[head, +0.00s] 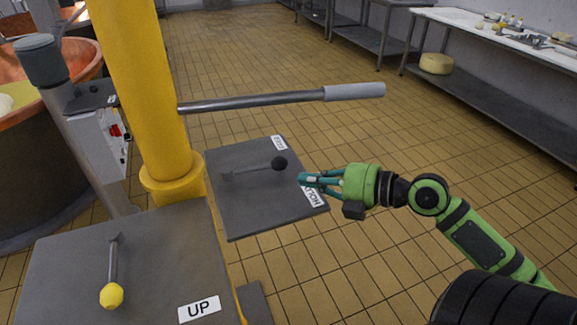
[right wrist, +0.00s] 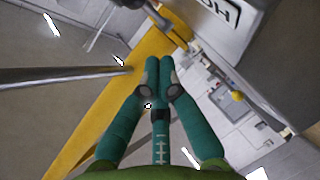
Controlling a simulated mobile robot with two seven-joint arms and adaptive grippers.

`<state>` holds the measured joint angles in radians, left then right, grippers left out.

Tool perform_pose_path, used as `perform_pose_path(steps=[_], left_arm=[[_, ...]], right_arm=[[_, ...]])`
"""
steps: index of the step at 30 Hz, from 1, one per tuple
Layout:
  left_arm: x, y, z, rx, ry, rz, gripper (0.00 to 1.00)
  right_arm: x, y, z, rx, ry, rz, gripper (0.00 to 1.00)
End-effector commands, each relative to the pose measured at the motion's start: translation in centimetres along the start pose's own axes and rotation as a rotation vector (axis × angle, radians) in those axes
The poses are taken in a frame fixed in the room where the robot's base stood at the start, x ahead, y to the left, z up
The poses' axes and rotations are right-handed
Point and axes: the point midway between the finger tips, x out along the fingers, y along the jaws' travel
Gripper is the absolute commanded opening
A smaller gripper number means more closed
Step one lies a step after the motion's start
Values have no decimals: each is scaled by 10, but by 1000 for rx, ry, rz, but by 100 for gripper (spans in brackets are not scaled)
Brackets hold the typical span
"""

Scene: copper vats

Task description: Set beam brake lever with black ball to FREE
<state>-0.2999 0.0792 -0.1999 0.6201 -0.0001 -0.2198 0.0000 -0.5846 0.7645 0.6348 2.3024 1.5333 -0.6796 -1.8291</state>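The beam brake lever is a short grey bar with a black ball (head: 279,163) on its end, on a dark plate (head: 250,215) beside the yellow column. Its ball points right, between the FREE label (head: 278,143) at the far edge and the HOLD label (head: 313,196) at the near right edge. My right gripper (head: 304,179) is just right of the ball, apart from it, near the HOLD label. In the right wrist view its teal fingertips (right wrist: 159,66) are together with nothing between them. I cannot make out the black ball there. My left gripper is not in view.
A yellow column (head: 150,90) stands behind the plates. A long bar with a light grey grip (head: 354,91) reaches right above the brake plate. A nearer plate carries a yellow-ball lever (head: 111,295) and an UP label (head: 199,309). Tiled floor right is open.

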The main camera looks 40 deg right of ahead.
Motion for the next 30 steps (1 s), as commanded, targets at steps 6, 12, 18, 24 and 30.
perform_pose_path(steps=[6,12,18,24,30], left_arm=[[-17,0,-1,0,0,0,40],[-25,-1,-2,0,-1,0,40],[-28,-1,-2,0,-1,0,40],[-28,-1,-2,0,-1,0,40],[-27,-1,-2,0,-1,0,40]], right_arm=[[32,4,-1,1,1,3,0],[55,2,16,2,-2,1,0],[65,0,27,2,-1,0,0],[67,-1,28,0,0,-1,0],[67,-1,28,1,0,-1,0]])
